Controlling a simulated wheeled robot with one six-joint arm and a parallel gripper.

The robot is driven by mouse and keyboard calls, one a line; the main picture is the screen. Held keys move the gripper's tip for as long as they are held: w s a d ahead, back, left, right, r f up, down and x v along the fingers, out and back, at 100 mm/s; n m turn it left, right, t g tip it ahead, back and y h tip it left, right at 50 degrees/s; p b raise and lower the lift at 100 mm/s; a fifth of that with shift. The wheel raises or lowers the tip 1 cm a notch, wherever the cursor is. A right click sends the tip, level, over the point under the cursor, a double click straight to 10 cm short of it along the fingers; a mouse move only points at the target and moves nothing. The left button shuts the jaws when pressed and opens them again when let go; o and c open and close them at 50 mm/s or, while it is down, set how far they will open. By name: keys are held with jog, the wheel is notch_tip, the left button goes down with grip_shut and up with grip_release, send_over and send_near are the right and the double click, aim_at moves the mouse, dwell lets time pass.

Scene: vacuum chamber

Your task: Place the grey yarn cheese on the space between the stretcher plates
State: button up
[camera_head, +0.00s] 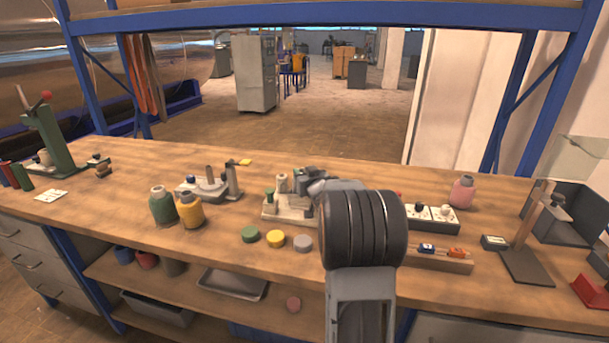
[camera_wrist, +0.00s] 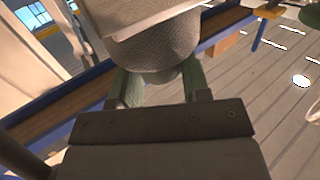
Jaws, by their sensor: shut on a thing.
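In the wrist view, my gripper (camera_wrist: 160,90) is shut on a grey, textured rounded body (camera_wrist: 155,45), which I take to be the grey yarn cheese. Its narrower lower end sits between the two greenish fingers. A pale flat part covers its top. In the head view, my arm hides most of the gripper; a dark grey part of my arm's end shows above a pale-based fixture (camera_head: 285,214). The fixture carries a green piece and a cream spool (camera_head: 282,183). I cannot clearly make out the stretcher plates or the space between them.
Green (camera_head: 250,234), yellow (camera_head: 276,239) and grey (camera_head: 303,243) discs lie in front of the fixture. Green (camera_head: 162,206) and yellow (camera_head: 190,211) bottle-shaped items stand left. A stand (camera_head: 525,262) and a pink bottle-shaped item (camera_head: 462,192) are right.

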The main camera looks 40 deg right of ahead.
jog(key=shift+f, duration=0.15)
jog(key=o, duration=1.3)
jog(key=shift+c, duration=0.2)
jog(key=shift+r, duration=0.2)
jog(key=f+v, duration=0.1)
jog(key=v, duration=1.1)
jog(key=a+g, duration=0.1)
jog(key=a, duration=0.1)
jog(key=a+f+g, duration=0.1)
jog(key=a, duration=0.1)
jog(key=a+g, duration=0.1)
jog(key=a, duration=0.1)
jog(key=shift+s+f+g, duration=0.25)
jog(key=shift+g, duration=0.15)
jog(key=s+a+f+g, duration=0.1)
jog(key=a, duration=0.1)
jog(key=s+a+f+g, duration=0.1)
jog(key=a, duration=0.1)
jog(key=s+a+f+g+y, duration=0.1)
jog(key=a, duration=0.2)
jog(key=shift+s+f+g, duration=0.2)
jog(key=shift+s+g, duration=0.1)
jog(key=shift+s, duration=0.1)
jog(key=s+a+f+n+g+y, duration=0.2)
jog(key=s+a+g, duration=0.4)
jog(key=s+a, duration=0.6)
notch_tip(320, 180, down, 2)
jog(key=shift+n+y, duration=0.4)
jog(key=shift+y, duration=0.4)
